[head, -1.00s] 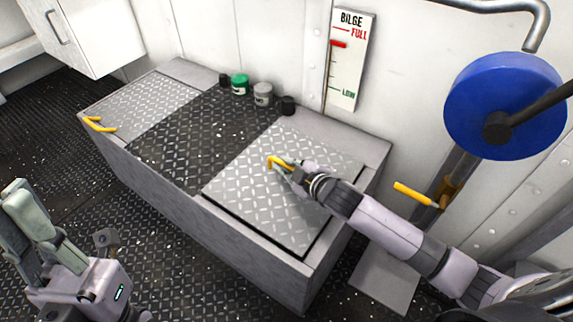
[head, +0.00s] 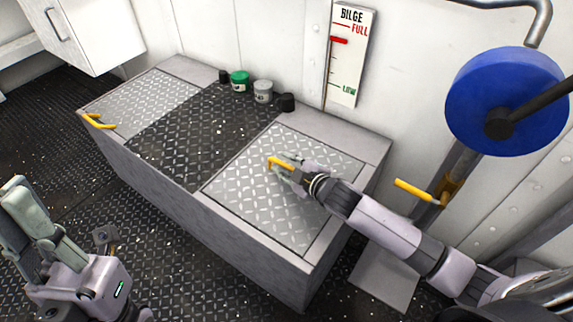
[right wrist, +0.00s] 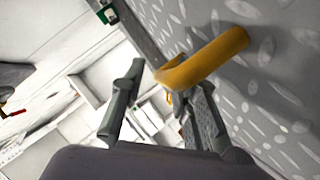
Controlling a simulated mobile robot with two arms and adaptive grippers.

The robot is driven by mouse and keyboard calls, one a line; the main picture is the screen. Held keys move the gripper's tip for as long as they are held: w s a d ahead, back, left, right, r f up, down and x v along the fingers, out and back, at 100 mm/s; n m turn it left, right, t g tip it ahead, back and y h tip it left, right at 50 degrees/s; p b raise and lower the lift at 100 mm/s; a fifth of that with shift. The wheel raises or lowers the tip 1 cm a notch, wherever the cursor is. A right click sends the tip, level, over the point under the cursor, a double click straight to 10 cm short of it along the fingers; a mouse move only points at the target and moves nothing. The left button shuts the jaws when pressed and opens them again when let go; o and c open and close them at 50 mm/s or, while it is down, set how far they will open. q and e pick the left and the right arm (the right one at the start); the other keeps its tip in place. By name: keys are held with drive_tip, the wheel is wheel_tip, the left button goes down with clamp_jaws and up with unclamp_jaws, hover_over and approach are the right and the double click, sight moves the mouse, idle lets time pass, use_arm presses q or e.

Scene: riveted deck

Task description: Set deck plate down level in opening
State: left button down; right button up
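The deck plate (head: 262,205) is a pale diamond-tread panel at the right end of the raised grey box. It lies level in its opening, with a thin dark line around its edges. Its yellow handle (head: 280,163) stands at the plate's middle. My right gripper (head: 284,170) is at this handle. In the right wrist view, its fingers (right wrist: 162,85) are spread, with the yellow handle (right wrist: 205,57) at their tips and a gap beside the left finger. My left gripper (head: 32,228) is at the lower left, away from the plate; its finger gap is unclear.
Another tread plate (head: 150,100) with a yellow handle is at the box's left end, with a dark tread section (head: 205,130) between. Several small jars, one green (head: 240,82), stand along the back. A blue wheel (head: 503,100) and yellow lever (head: 418,192) are at right.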

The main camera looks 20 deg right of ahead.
drive_tip(key=shift+o, duration=0.4)
drive_tip(key=shift+f, duration=0.1)
drive_tip(key=shift+s+f, duration=0.15)
drive_tip(key=shift+f, duration=0.1)
drive_tip(key=shift+s+d+r, duration=0.1)
drive_tip(key=shift+s, duration=0.05)
drive_tip(key=v, duration=1.1)
drive_tip(key=shift+s+r, duration=0.2)
drive_tip(key=shift+r, duration=0.15)
